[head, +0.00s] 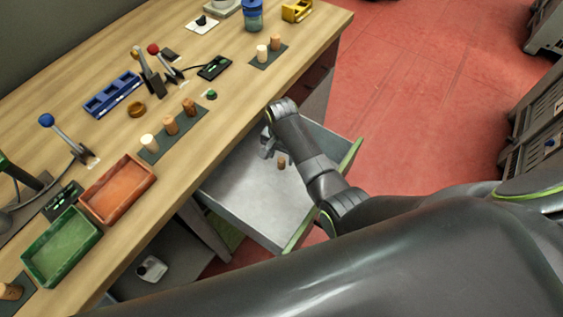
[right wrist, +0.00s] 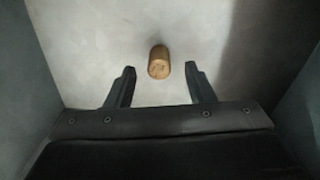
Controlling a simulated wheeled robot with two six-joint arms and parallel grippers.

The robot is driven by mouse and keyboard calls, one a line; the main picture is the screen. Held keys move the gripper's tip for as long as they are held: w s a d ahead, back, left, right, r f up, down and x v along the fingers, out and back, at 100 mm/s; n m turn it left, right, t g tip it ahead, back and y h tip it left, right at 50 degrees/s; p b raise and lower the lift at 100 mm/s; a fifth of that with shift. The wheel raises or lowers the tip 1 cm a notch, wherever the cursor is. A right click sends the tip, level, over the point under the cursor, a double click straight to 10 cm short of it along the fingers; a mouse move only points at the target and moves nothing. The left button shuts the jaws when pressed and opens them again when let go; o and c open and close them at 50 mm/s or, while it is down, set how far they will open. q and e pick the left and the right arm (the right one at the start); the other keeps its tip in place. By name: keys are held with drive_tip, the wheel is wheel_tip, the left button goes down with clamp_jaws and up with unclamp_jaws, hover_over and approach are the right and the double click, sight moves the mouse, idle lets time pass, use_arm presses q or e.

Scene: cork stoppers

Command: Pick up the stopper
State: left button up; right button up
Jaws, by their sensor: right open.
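A brown cork stopper (head: 281,162) stands in the open drawer (head: 240,200) below the table. It also shows in the right wrist view (right wrist: 158,62), just beyond and between the fingertips. My right gripper (head: 267,148) reaches down into the drawer beside the stopper. In the right wrist view my right gripper (right wrist: 159,72) is open, with nothing between its fingers. The stopper looks apart from both fingers. My left gripper is not in view.
The drawer walls stand close around my right gripper. On the table (head: 185,165) are several other corks on dark mats, an orange tray (head: 92,205), a green tray (head: 35,275), a blue holder (head: 112,93) and levers. Red floor lies to the right.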

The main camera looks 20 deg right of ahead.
sight(282, 159)
drive_tip(key=shift+s+f, duration=0.1)
drive_tip(key=shift+f, duration=1.5)
drive_tip(key=c, duration=1.1)
